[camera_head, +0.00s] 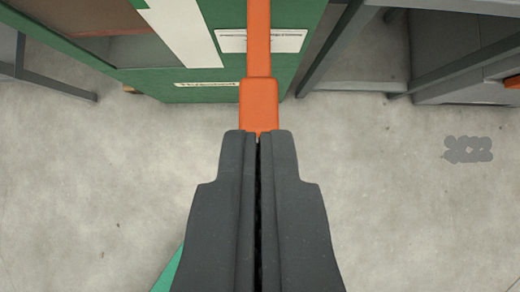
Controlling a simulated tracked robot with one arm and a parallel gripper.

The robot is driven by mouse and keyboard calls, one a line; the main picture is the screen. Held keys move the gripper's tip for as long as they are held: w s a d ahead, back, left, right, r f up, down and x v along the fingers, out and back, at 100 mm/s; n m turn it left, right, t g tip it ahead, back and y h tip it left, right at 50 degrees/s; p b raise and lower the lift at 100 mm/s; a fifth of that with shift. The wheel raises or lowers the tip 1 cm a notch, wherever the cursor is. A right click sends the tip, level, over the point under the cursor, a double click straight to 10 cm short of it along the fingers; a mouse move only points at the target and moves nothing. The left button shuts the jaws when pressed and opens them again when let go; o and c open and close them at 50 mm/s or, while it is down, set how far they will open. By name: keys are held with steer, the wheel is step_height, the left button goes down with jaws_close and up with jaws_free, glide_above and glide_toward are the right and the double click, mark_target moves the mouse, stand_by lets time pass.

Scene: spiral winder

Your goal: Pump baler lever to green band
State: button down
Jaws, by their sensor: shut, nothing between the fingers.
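The orange lever (259,40) runs down from the top of the picture in front of the green baler (215,90). Its thicker orange end (259,103) lies just beyond the tips of my gripper (258,137). My dark grey gripper fingers are shut together with nothing between them. In the picture the tips meet the lower edge of the lever's end; I cannot tell whether they touch it. The lever's upper part is out of view. I cannot make out a separate green band on the green baler.
White labels (285,41) are on the baler's front. A grey metal frame (340,40) stands right of it, with a grey unit (470,80) farther right. A dark leg (50,84) is at the left. The concrete floor (110,190) is open, with a grey patch (468,149) at right.

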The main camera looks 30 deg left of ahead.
glide_above(259, 86)
steer(key=s+d, duration=0.1)
steer(key=s, duration=0.1)
steer(key=f, duration=0.5)
steer(key=f+b, duration=0.1)
steer(key=f, duration=0.1)
steer(key=shift+w+f, duration=0.2)
steer(key=shift+w, duration=0.05)
steer(key=shift+s+d+f, duration=0.1)
steer(key=shift+s+f, duration=0.05)
steer(key=shift+f, duration=0.7)
steer(key=shift+s+d+f, duration=0.1)
steer(key=shift+s+f, duration=0.05)
steer(key=shift+f, duration=0.7)
